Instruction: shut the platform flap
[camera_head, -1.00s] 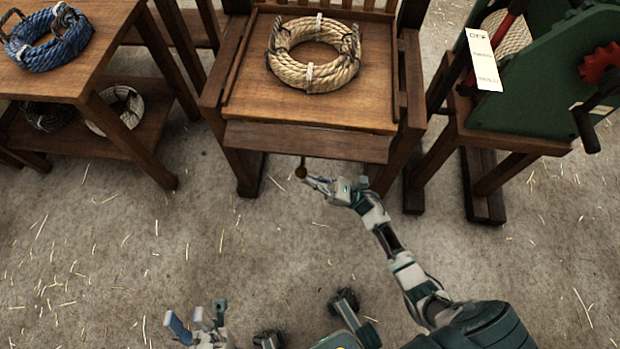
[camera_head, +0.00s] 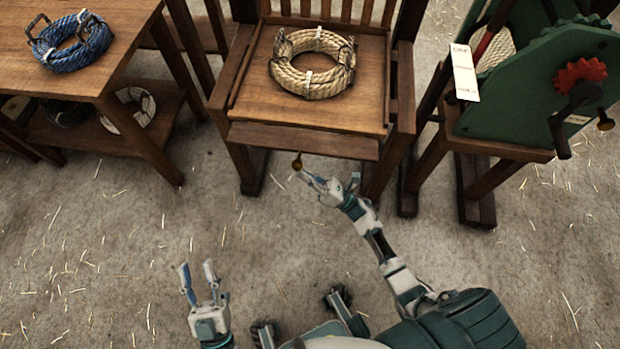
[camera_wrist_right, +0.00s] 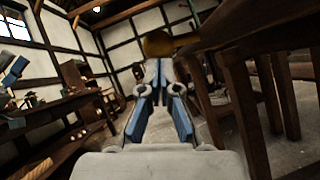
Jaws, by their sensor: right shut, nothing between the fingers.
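The platform flap (camera_head: 303,140) is a dark wooden board along the front edge of the wooden platform (camera_head: 255,90). Its exact angle is hard to tell from above. A brass knob (camera_head: 297,163) shows just below the flap's front edge. My right gripper (camera_head: 303,174) is shut and empty, with its fingertips right at the knob; whether they touch it I cannot tell. In the right wrist view the blurred knob (camera_wrist_right: 157,43) sits just beyond the closed fingers (camera_wrist_right: 158,65). My left gripper (camera_head: 196,266) is open and empty, low over the floor, away from the flap.
A tan rope coil (camera_head: 312,63) lies on the platform. A table (camera_head: 120,50) with a blue rope coil (camera_head: 72,45) stands at left. A green machine (camera_head: 530,90) with a red gear and crank stands at right. The straw-strewn floor (camera_head: 110,250) in front is open.

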